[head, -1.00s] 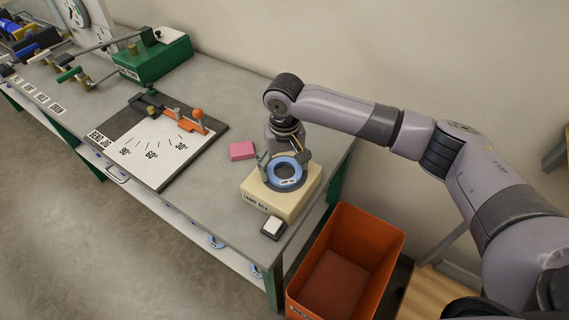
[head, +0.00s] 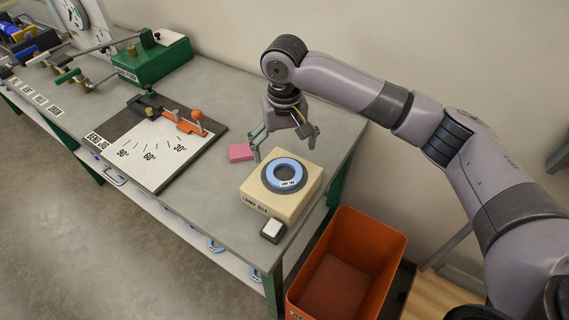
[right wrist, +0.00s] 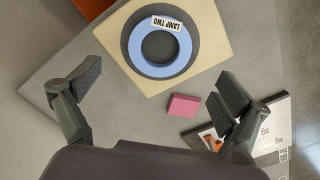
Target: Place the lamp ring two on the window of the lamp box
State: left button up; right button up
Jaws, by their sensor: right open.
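The lamp ring two (head: 286,183) is a blue ring with a white label. It lies flat on top of the cream lamp box (head: 266,202), over the dark round window (head: 282,174). In the right wrist view the ring (right wrist: 135,50) reads "LAMP TWO" and sits within the dark disc, a little off its centre. The lamp box (right wrist: 205,40) shows around it. My right gripper (head: 285,143) is open and empty, above and behind the box, apart from the ring. Its spread fingers also show in the right wrist view (right wrist: 160,95). My left gripper is not in view.
A pink block (head: 240,152) lies left of the box. A small black device with a white top (head: 272,230) stands at the box's front. The bend jig board (head: 150,160) lies further left. An orange bin (head: 345,265) stands beside the table on the right.

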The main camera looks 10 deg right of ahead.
notch_tip(320, 180, up, 5)
jog(key=shift+r+b, duration=0.15)
jog(key=shift+b, duration=0.2)
jog(key=shift+c, duration=0.6)
dwell(1.1)
